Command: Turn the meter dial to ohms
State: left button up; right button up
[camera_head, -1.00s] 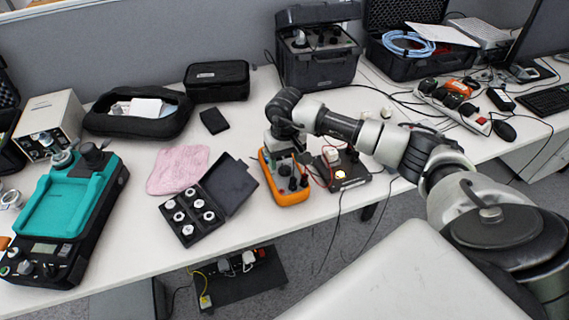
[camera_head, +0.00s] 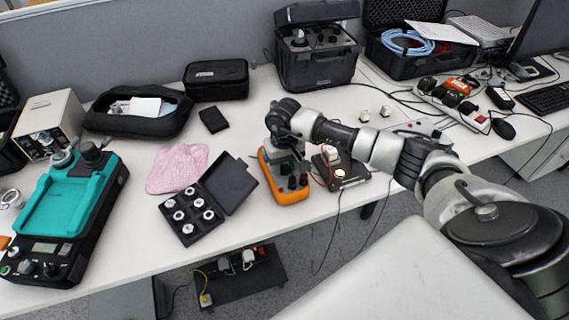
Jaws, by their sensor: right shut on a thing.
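The orange-edged meter (camera_head: 291,196) lies on the white table, near its front edge. My right arm reaches in from the right, and my right gripper (camera_head: 284,158) points down over the upper part of the meter. It is shut on the meter dial, which the gripper hides, so its setting cannot be read. Dark sockets or plugs show on the lower part of the meter. My left gripper is not in view.
A dark device (camera_head: 345,180) with a small light and wires stands just right of the meter. An open black case (camera_head: 228,184) with several light round pieces lies to the left, near a pink cloth (camera_head: 178,168). A teal-topped instrument (camera_head: 66,203) stands further left.

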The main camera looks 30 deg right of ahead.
aim_at(284, 165)
jog(key=m+b, duration=0.2)
jog(key=m, duration=0.1)
jog(key=shift+m, duration=0.3)
jog(key=shift+m+b, duration=0.65)
jog(key=shift+m, duration=1.55)
jog(key=o, duration=0.9)
notch_tip(284, 165, up, 11)
jog(key=shift+b, duration=0.3)
